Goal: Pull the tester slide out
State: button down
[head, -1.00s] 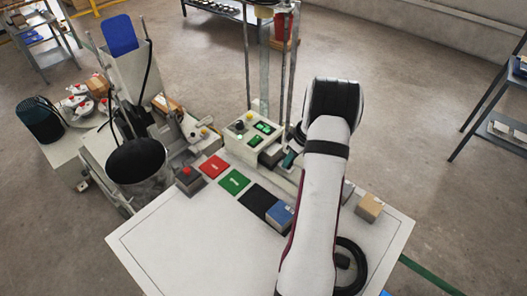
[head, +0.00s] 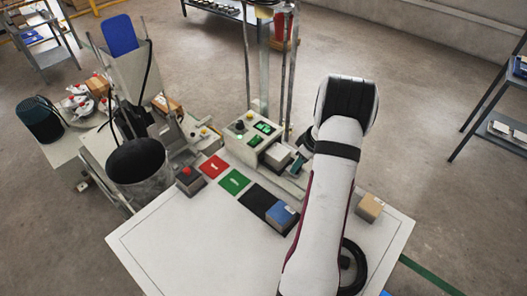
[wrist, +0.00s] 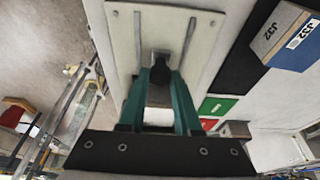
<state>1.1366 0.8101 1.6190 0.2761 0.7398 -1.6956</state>
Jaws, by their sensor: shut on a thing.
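The tester (head: 254,131) is a pale box with lit green displays at the back of the table. The light grey tester slide (head: 277,156) sticks out of its right side. My gripper (head: 297,166) is at the slide's outer end, partly hidden by my arm. In the wrist view, my gripper's teal fingers (wrist: 160,76) are closed around a dark knob (wrist: 158,71) in front of a small grey block. A pale plate with two rails (wrist: 121,42) lies beyond them. The exact grip contact is hard to see.
Red (head: 213,166), green (head: 235,181) and black (head: 257,199) pads lie in front of the tester. A blue-topped box (head: 282,215) sits by the black pad, and a tan box (head: 369,207) stands right of my arm. The table's front left is clear.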

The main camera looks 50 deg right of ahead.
jog(key=shift+s, duration=1.95)
jog(key=c, duration=0.6)
grip_release()
jog(key=shift+c, duration=0.2)
notch_tip(320, 180, up, 6)
